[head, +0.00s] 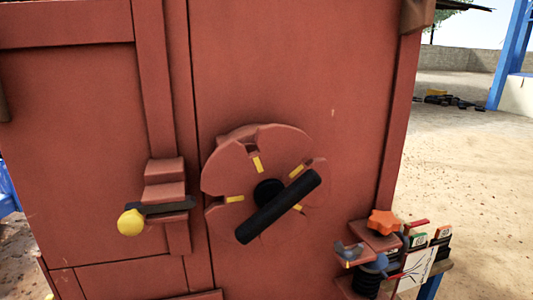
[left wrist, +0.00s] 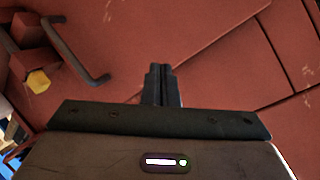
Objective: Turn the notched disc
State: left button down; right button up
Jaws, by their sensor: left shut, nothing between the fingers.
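My right gripper is in neither view.
A dark lever with a yellow knob (head: 131,223) is left of the disc on a stepped red block (head: 165,185). An orange star knob (head: 384,222) stands on a bracket at lower right, beside a white panel (head: 413,271). A dark bent bar (left wrist: 85,62) shows in the left wrist view.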

pick_arm(q)
jog(key=s+d+f+n+g+h, duration=0.1)
jog(key=s+f+n+g, duration=0.2)
jog(key=s+f+g, duration=0.5)
jog(key=s+d+f+n+g, duration=0.1)
jog(key=s+f+n+g, duration=0.15)
jog(key=s, duration=0.95)
notch_tip(320, 180, down, 26)
jog(key=a, duration=0.3)
jog(key=s+f+g, duration=0.1)
jog(key=s+f, duration=0.6)
jog(key=f, duration=0.3)
jog(key=s+f+n+g, duration=0.1)
jog(key=s+f, duration=0.6)
jog(key=f, duration=0.3)
jog(key=shift+s+a+f, duration=0.15)
jog(key=shift+a+f, duration=0.2)
jog(key=shift+a, duration=0.1)
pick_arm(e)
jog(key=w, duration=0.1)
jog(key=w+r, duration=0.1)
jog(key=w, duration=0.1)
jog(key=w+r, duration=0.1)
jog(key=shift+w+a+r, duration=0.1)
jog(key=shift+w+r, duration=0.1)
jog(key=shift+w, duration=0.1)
